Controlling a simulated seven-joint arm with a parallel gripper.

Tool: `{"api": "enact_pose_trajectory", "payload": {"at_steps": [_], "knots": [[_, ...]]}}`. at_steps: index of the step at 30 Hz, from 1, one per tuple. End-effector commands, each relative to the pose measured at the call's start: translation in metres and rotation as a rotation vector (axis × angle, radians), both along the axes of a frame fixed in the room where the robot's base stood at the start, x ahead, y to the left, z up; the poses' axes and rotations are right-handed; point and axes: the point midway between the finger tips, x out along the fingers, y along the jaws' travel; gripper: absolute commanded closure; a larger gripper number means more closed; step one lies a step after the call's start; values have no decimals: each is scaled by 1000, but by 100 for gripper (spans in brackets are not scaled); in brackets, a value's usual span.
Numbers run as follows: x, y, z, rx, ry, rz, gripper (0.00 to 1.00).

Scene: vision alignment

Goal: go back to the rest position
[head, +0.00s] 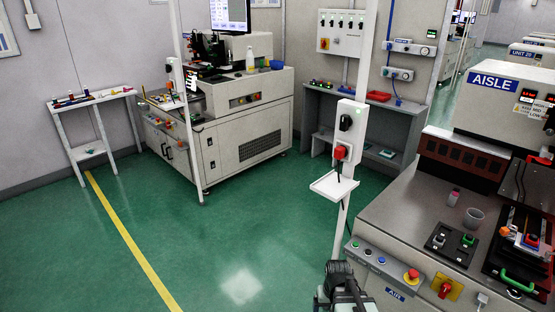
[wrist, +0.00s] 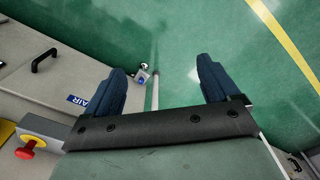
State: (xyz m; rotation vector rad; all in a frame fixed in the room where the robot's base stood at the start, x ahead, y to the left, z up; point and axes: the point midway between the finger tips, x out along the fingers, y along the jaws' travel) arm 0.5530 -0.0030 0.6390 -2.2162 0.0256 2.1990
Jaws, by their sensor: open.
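My gripper (wrist: 160,90) shows in the wrist view with its two dark blue fingers spread apart. It is open, and nothing is between the fingers except the view of the green floor (wrist: 180,50) and a thin pale post further off. In the head view my arm (head: 343,290) shows at the bottom edge, right of centre, beside the front of the right-hand machine bench. The fingertips cannot be made out there.
A white post with a switch box (head: 350,125) and small tray (head: 334,186) rises close by. Open floor (head: 230,240) lies at left.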

Motion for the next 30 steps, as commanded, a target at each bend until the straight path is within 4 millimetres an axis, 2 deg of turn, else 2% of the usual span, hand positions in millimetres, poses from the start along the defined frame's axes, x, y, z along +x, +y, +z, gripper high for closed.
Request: {"api": "enact_pose_trajectory", "payload": {"at_steps": [1, 8, 14, 21, 30], "knots": [[-10, 7, -2, -4, 6, 44, 12], [-34, 3, -36, -2, 75, 28, 12], [-68, 3, -70, 0, 153, 25, 12], [-125, 3, -117, 1, 272, 24, 12], [-203, 2, -165, 4, 422, 22, 12]]}}
